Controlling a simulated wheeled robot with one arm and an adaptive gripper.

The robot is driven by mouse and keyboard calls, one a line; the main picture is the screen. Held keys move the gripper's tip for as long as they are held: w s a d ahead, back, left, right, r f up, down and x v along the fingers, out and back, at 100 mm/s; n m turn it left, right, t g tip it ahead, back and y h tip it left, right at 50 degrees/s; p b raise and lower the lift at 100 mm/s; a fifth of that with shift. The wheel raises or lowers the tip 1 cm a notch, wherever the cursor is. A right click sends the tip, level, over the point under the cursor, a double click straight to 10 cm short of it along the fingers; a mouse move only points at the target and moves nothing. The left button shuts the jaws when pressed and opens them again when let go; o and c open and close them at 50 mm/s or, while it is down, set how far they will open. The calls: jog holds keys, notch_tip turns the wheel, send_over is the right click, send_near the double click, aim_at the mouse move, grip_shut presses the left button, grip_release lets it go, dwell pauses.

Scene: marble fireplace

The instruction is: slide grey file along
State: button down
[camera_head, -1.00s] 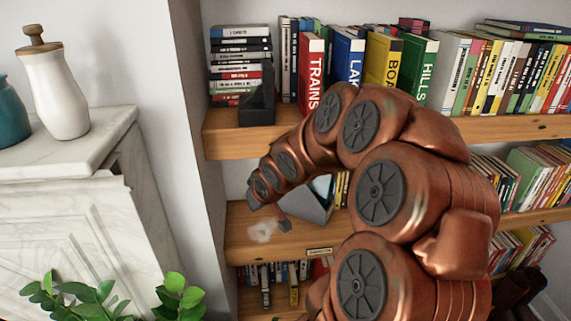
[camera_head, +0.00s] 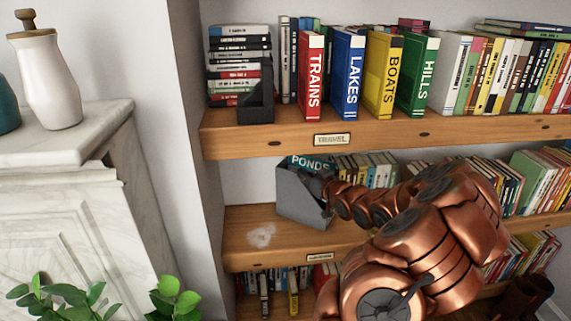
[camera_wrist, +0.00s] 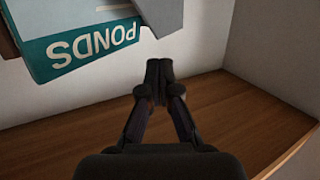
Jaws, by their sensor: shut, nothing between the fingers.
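The grey file (camera_head: 300,208) stands on the middle shelf near its left end, with a teal book marked PONDS (camera_head: 312,163) in it. In the wrist view the grey file (camera_wrist: 170,14) and the PONDS book (camera_wrist: 85,45) show upside down at the top. My gripper (camera_wrist: 158,68) is shut and empty, with its fingertips close to the file's edge; I cannot tell whether they touch. In the head view my arm comes from the right to the file's right side, and the fingertips are hard to make out there.
A pale smudge (camera_head: 261,236) lies on the bare shelf left of the file. Several books (camera_head: 367,168) stand behind my arm on the right. The upper shelf (camera_head: 380,133) runs above, and a white side wall (camera_head: 195,120) closes the left.

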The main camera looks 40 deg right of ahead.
jog(key=p, duration=0.2)
send_near(285, 160)
jog(key=w, duration=0.2)
jog(key=w+r, duration=0.1)
jog(key=w, duration=0.3)
jog(key=shift+w+a+r, duration=0.2)
jog(key=shift+a+r, duration=0.05)
jog(key=shift+a, duration=0.15)
jog(key=shift+w+f, duration=0.1)
jog(key=shift+f, duration=0.7)
